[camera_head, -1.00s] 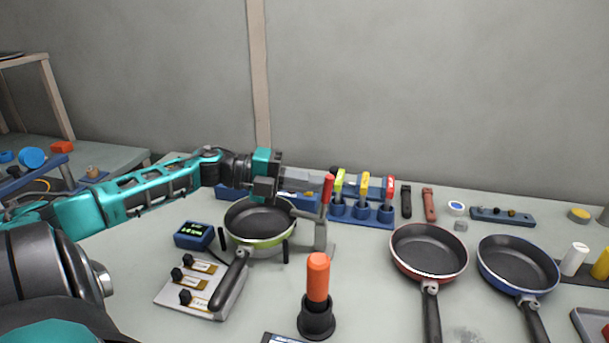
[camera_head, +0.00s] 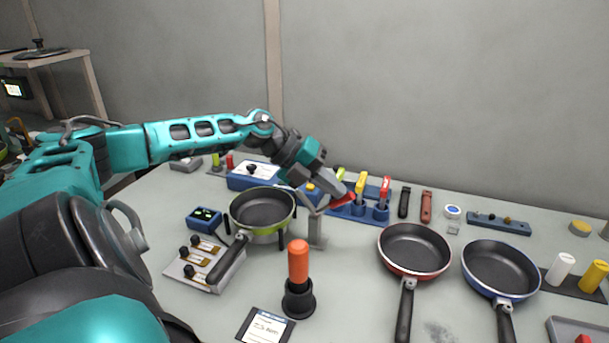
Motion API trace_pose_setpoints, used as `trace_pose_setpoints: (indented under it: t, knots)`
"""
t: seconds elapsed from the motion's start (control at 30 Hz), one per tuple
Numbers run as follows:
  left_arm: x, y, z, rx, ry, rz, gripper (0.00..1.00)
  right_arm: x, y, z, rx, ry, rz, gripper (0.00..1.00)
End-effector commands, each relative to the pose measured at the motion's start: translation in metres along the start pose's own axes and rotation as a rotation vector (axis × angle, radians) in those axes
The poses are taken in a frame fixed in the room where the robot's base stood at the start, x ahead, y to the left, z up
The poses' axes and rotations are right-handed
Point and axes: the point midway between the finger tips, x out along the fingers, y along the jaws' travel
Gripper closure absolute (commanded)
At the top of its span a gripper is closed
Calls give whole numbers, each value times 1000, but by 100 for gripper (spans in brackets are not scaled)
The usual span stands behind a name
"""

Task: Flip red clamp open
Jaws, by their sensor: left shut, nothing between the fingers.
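The clamp stands at the right side of the pan with the green rim (camera_head: 262,208). Its grey post (camera_head: 317,232) is upright. Its red handle (camera_head: 345,202) leans over to the right, low above the table. My left gripper (camera_head: 328,190) is shut and empty, pointing down and right at the handle's left side. It hides part of the handle and the clamp's top, and I cannot tell whether it touches the handle. My right gripper is not in view.
An orange-handled tool (camera_head: 299,265) stands in a black holder in front of the clamp. A red pan (camera_head: 415,249) and a blue pan (camera_head: 500,268) lie to the right. A blue rack (camera_head: 350,212) with coloured handles stands close behind the clamp.

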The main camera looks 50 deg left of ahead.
Motion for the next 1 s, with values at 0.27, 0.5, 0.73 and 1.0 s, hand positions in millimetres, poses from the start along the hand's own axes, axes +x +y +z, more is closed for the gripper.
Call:
trace_pose_setpoints:
  t: [0.27,0.5,0.73,1.0]
  knots:
    - [11,-1,-2,0,0,-4,100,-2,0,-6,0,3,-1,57]
    - [16,0,-3,0,0,-3,100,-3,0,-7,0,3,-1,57]
    - [18,0,-4,-1,2,-4,100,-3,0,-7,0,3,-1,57]
    - [20,1,-6,-2,6,-5,100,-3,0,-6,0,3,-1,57]
